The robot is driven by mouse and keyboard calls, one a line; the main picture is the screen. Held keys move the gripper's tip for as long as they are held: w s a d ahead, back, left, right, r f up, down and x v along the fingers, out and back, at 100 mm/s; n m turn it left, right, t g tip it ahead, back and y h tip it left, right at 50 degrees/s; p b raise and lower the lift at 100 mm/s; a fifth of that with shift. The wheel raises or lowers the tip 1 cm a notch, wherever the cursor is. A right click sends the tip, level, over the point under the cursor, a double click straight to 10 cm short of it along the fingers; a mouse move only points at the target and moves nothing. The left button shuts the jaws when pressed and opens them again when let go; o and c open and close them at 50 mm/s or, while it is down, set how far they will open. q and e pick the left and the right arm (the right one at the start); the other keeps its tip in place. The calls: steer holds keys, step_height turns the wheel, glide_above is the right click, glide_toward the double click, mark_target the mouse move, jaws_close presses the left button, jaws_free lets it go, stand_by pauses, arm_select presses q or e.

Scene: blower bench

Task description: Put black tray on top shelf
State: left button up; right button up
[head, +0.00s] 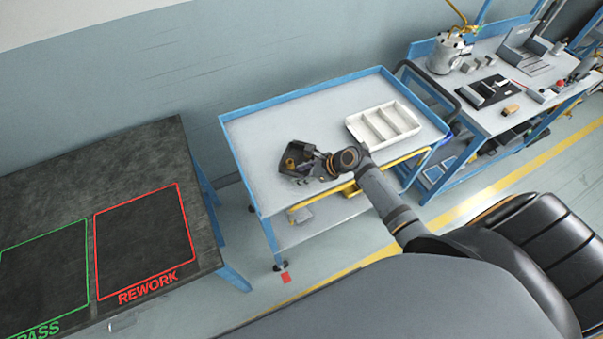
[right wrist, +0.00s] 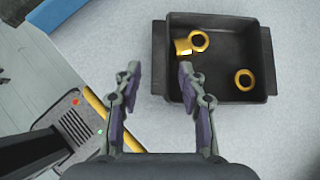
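The black tray (head: 297,153) is at the front-left of the blue-rimmed cart's top shelf (head: 265,115), partly hidden by my right gripper. The right wrist view shows it as a dark rectangular tray (right wrist: 225,88) with end lugs. It holds a few gold rings (right wrist: 244,79) and appears level on the pale surface. My right gripper (right wrist: 158,69) is open, with its fingertips apart on either side of the tray's left lug. The right finger overlaps the tray's inside; contact is unclear. My left gripper is not in view.
A white divided tray (head: 384,125) sits on the right of the same shelf. A dark bench with a red REWORK outline (head: 145,240) stands at left. A crowded workbench (head: 490,115) is at back right. The shelf's back-left is clear.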

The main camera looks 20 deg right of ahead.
steer(key=v, duration=1.2)
steer(key=shift+p, duration=0.35)
steer(key=shift+d, duration=0.1)
